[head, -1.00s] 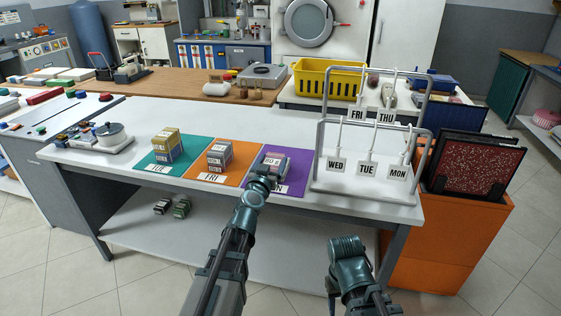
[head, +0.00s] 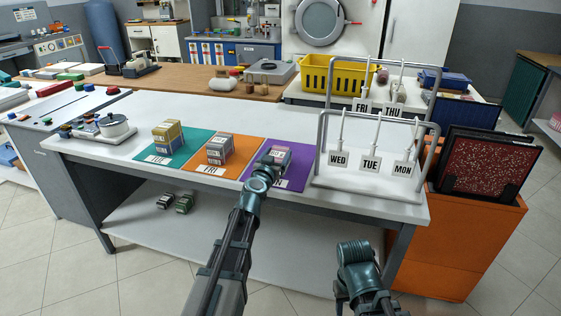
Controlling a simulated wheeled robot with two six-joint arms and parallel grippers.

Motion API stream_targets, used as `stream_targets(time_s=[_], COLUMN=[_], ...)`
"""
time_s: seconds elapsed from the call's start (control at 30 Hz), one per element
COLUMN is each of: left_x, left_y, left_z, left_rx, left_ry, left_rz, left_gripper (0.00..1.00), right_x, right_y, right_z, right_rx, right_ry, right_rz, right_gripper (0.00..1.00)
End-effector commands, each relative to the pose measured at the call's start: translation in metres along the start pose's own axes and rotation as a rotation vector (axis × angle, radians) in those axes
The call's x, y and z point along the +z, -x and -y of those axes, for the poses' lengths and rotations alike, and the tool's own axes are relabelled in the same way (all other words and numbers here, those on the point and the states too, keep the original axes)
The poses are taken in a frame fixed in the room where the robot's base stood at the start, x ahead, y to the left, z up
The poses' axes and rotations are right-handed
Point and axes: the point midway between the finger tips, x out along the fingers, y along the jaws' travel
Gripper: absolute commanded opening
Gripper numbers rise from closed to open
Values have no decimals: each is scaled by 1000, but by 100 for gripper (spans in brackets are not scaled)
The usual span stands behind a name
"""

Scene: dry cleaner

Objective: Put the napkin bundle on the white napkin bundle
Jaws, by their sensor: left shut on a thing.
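My left gripper (head: 268,162) is over the purple mat (head: 295,182), shut on a small bundle (head: 281,152) with a pinkish top. The gripper and wrist hide much of the bundle and what lies under it. I cannot tell whether it touches anything below. No separate white napkin bundle can be made out there. A stack of banded bundles (head: 219,149) stands on the orange mat (head: 243,161). Another stack with a yellow top (head: 167,136) stands on the teal mat (head: 194,145). My right arm is low at the front, right of centre; its fingers cannot be made out.
A white rack (head: 365,172) with WED, TUE and MON tags stands just right of the purple mat. The white table (head: 225,120) is clear behind the mats. Several bundles (head: 184,202) lie on the lower shelf.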

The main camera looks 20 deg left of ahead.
Motion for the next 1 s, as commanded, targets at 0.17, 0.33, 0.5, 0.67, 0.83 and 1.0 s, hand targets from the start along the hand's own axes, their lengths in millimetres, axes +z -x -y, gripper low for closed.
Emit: stream_targets(time_s=[0.17,0.33,0.5,0.67,0.83,1.0], left_x=[0,4,3,3,1,0], left_y=[0,0,0,0,0,12], left_z=[1,1,1,1,1,1], left_rx=[0,0,0,0,0,-1], left_ry=[0,0,0,0,0,1], left_rz=[0,0,0,0,0,0], left_gripper=[20,20,99,100,100,100], right_x=[0,0,0,0,0,0], right_y=[0,-4,-3,-3,-1,0], right_z=[0,0,0,0,0,0], right_rx=[0,0,0,0,0,0], right_ry=[0,0,0,0,0,0], right_rz=[0,0,0,0,0,0], right_gripper=[50,50,50,50,50,50])
